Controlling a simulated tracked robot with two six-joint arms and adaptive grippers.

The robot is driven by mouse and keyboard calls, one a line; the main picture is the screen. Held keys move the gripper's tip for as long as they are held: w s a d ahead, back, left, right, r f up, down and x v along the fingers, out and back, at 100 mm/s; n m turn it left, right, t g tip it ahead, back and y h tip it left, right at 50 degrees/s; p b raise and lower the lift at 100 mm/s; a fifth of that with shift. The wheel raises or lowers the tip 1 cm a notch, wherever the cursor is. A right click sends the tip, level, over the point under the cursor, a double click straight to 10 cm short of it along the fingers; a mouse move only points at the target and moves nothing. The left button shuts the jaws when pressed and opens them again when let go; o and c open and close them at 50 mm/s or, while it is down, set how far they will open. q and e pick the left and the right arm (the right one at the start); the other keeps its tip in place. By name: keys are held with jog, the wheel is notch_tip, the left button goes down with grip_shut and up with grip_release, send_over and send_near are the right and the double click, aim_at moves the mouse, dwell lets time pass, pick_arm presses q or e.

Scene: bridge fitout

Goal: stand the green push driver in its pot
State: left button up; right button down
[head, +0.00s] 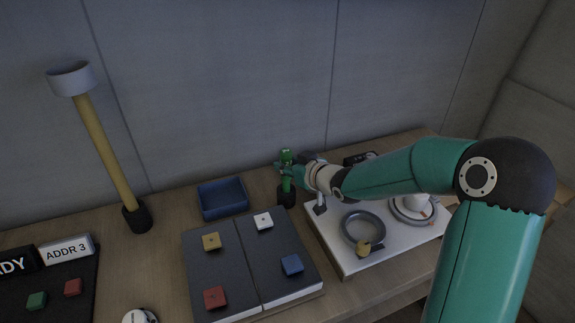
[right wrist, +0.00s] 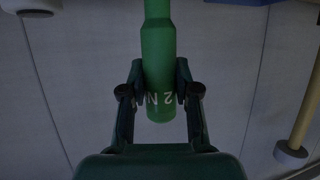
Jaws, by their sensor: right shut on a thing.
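The green push driver (head: 286,157) stands roughly upright near the back of the bench. Its lower end is at the mouth of a small black pot (head: 287,197); I cannot tell how deep it sits or whether it touches the bottom. My right gripper (head: 287,172) is shut on the driver. In the right wrist view the green driver (right wrist: 158,60), with white "2 N" lettering, runs between the two fingers of my right gripper (right wrist: 160,88). Its far end is cut off by the frame edge there. My left gripper is not in view.
A yellow-handled tool (head: 105,145) with a grey head leans in another black pot (head: 137,217) at left. A blue tray (head: 222,197), a dark panel with coloured blocks (head: 245,262) and a white board with rings (head: 345,262) surround the pot. A wall stands behind.

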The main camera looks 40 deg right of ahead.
jog(key=shift+f+b, duration=0.6)
jog(key=shift+f, duration=0.3)
jog(key=c, duration=0.8)
grip_release()
jog(key=shift+o, duration=0.2)
jog(key=v, duration=1.2)
jog(key=shift+f, duration=0.1)
